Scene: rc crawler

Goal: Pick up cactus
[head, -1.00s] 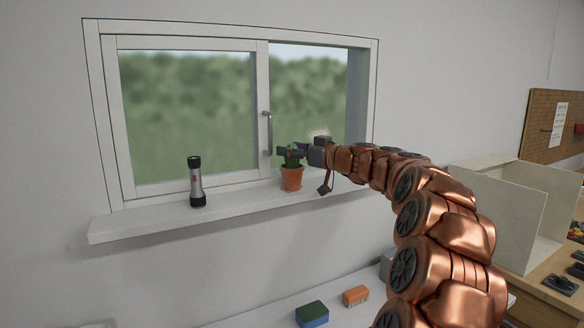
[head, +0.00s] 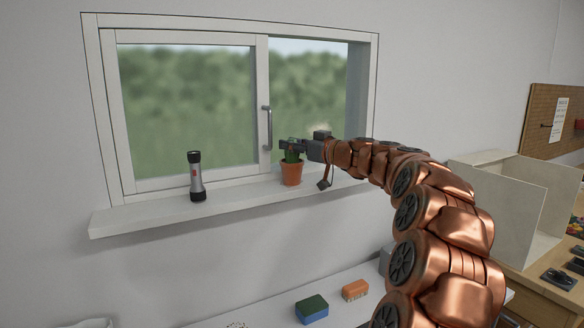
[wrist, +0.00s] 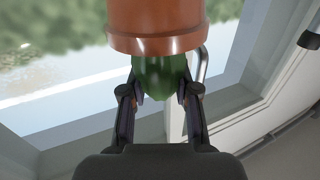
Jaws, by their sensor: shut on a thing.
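The cactus (head: 291,156) is green and stands in a terracotta pot (head: 291,174) at the window sill, right of the flashlight. My gripper (head: 287,145) reaches in from the right at the height of the cactus, above the pot rim. In the wrist view the two fingers of my gripper (wrist: 160,92) are on either side of the green cactus (wrist: 160,75), shut on it. The pot (wrist: 155,30) fills the top of that view. I cannot tell whether the pot's base touches the sill.
A silver and black flashlight (head: 196,177) stands upright on the white sill (head: 150,216). The window handle (head: 267,128) is just behind the cactus. Below, a green-and-blue sponge (head: 312,309) and an orange block (head: 355,290) lie on a white surface. The sill between flashlight and pot is clear.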

